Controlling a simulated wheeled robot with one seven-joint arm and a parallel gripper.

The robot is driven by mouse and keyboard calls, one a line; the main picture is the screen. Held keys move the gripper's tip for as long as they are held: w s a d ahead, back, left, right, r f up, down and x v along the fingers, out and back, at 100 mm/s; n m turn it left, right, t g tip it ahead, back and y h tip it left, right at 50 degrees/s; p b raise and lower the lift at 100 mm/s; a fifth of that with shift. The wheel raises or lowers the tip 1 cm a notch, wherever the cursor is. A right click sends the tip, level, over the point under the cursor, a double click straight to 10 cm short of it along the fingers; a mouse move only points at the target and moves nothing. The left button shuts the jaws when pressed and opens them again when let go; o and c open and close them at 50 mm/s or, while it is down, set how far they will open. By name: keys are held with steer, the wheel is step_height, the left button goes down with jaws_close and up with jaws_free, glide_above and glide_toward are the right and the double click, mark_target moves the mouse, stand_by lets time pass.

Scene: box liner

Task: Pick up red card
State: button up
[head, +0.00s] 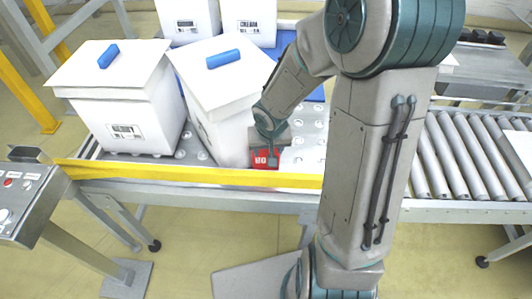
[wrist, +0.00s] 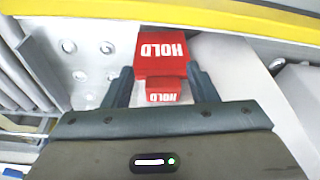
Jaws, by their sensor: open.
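The red card (head: 265,157) stands on the conveyor table just behind the yellow rail, at the right side of a white box. It carries the white word HOLD, which reads upside down in the wrist view (wrist: 162,50). A smaller red part with the same word shows on its near side. My gripper (head: 262,150) is directly above the card in the head view, pointing down, and partly hides it. In the wrist view its two fingers (wrist: 160,85) are apart, one on each side of the card. I cannot tell whether they touch it.
White lidded boxes with blue handles (head: 127,100) stand left of and behind the card; the nearest box (head: 225,85) is close to my gripper. The yellow rail (head: 190,174) runs along the front edge. A roller conveyor (head: 465,155) lies to the right. A control panel (head: 22,195) stands front left.

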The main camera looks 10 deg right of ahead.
mark_target(266, 154)
steer(key=w, duration=0.5)
steer(key=shift+w+d+f+p, duration=0.1)
steer(key=shift+d+f+p, duration=0.2)
steer(key=shift+p, duration=0.05)
steer(key=shift+w+f, duration=0.1)
steer(key=shift+f, duration=0.2)
steer(key=c, duration=0.9)
